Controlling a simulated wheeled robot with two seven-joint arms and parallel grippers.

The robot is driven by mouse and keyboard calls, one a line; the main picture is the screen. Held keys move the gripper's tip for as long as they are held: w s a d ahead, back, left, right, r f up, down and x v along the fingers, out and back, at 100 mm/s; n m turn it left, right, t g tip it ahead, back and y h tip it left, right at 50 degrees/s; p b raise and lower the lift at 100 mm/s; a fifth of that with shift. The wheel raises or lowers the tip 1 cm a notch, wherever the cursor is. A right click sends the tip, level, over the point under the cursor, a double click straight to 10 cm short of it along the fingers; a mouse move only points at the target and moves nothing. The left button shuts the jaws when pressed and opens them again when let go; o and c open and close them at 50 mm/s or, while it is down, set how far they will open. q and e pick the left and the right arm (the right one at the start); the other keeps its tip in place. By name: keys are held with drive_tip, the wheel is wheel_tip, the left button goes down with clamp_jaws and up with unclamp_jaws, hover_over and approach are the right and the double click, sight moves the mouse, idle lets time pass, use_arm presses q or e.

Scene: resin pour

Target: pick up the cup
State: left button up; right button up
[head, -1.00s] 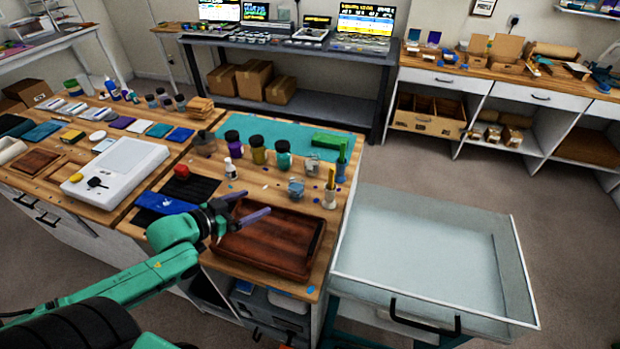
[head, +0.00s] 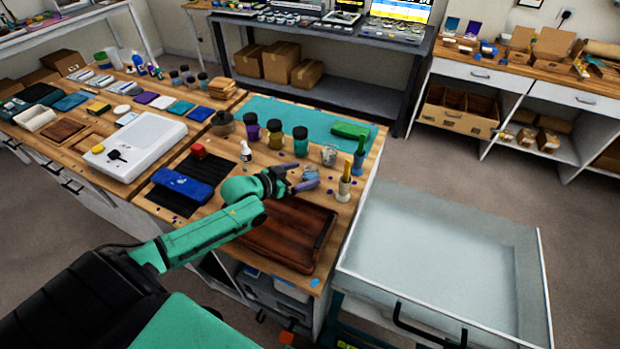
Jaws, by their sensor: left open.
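My left gripper (head: 305,178) is open above the wooden bench, its purple fingers pointing right. A small grey-blue cup (head: 310,173) stands at the fingertips, partly hidden by them; I cannot tell whether they touch it. A second, clear cup (head: 329,155) stands just behind, apart from the gripper. My right gripper is not in view.
A dark wooden tray (head: 290,238) lies below and in front of the gripper. A holder with a yellow-handled tool (head: 344,188) stands close on the right. Several capped jars (head: 300,143) stand behind. A blue object (head: 182,186) lies at left.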

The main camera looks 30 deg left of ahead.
sight(316, 170)
use_arm(q)
drive_tip(key=x, duration=0.4)
drive_tip(key=shift+s+a, duration=0.1)
drive_tip(key=shift+s, duration=0.1)
drive_tip(key=c, duration=1.4)
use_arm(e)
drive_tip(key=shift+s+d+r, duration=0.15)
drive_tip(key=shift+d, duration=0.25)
use_arm(q)
drive_tip(key=shift+o, duration=0.2)
drive_tip(key=shift+w+r, duration=0.1)
wheel_tip(316, 170, up, 20)
drive_tip(key=b, duration=0.2)
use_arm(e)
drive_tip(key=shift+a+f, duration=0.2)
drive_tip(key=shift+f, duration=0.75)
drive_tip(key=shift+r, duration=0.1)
